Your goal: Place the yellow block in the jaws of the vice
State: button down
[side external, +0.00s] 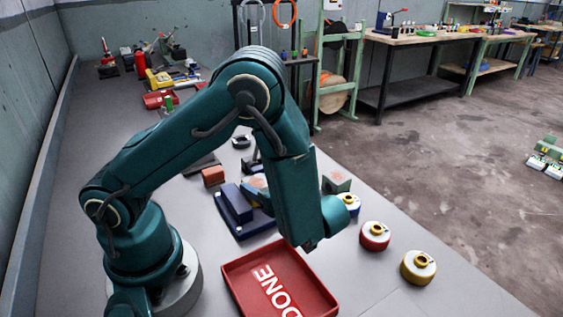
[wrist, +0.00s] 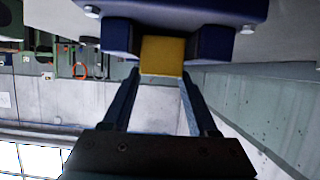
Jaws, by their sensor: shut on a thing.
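The yellow block (wrist: 162,55) is in the wrist view, between the two blue jaws of the vice (wrist: 212,42). A blue jaw stands on each side of it, and I cannot tell whether both touch it. My gripper (wrist: 159,76) is shut on the block, with one finger at each side of its near end. In the side external view the blue vice (side external: 235,203) sits on the table, left of my wrist. My arm hides the fingers and the yellow block there.
A red tray marked DONE (side external: 237,282) lies in front of the vice. Round containers with a blue (side external: 349,203), a red (side external: 375,237) and a yellow band (side external: 418,267) stand to the right. A reddish-brown block (side external: 213,176) lies behind the vice. Tools clutter the far table.

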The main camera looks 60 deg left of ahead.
jog(key=shift+f, duration=0.25)
jog(key=shift+c, duration=0.9)
grip_release()
jog(key=shift+f, duration=0.15)
